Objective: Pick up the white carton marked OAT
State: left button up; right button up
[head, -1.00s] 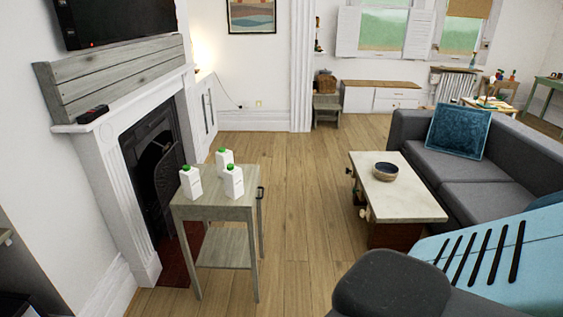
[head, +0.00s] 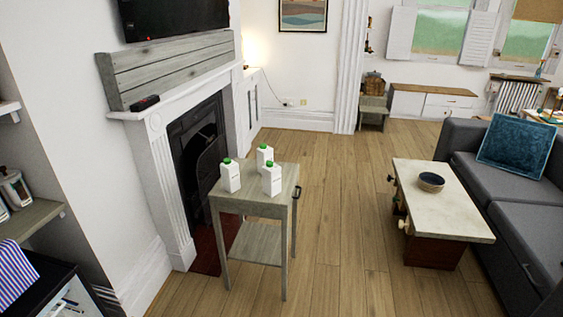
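Three white cartons with green caps stand upright and close together on a small grey wooden side table (head: 285,198) in the head view. One is the left carton (head: 230,178), one the back carton (head: 264,156), and one the right front carton (head: 271,181). Their markings are too small to read, so I cannot tell which one says OAT. Neither of my grippers is in view.
A white fireplace (head: 165,190) stands just left of the side table. A coffee table (head: 445,205) with a dark bowl (head: 431,182) and a grey sofa (head: 515,220) are at right. Wooden floor (head: 345,225) is clear between the two tables.

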aim_at(265, 153)
jog(key=z, duration=0.5)
jog(key=i+j+z, duration=0.15)
jog(key=z, duration=0.3)
jog(key=i+j+z, duration=0.15)
jog(key=z, duration=0.25)
jog(key=i+j, duration=0.2)
jog(key=j, duration=0.2)
jog(key=i+j, duration=0.15)
jog(key=j, duration=0.25)
jog(key=i+j, duration=0.2)
jog(key=j, duration=0.2)
jog(key=i+j, duration=0.2)
jog(key=j, duration=0.2)
jog(key=i+j, duration=0.15)
jog(key=j, duration=0.25)
jog(key=i+j, duration=0.2)
jog(key=j, duration=0.2)
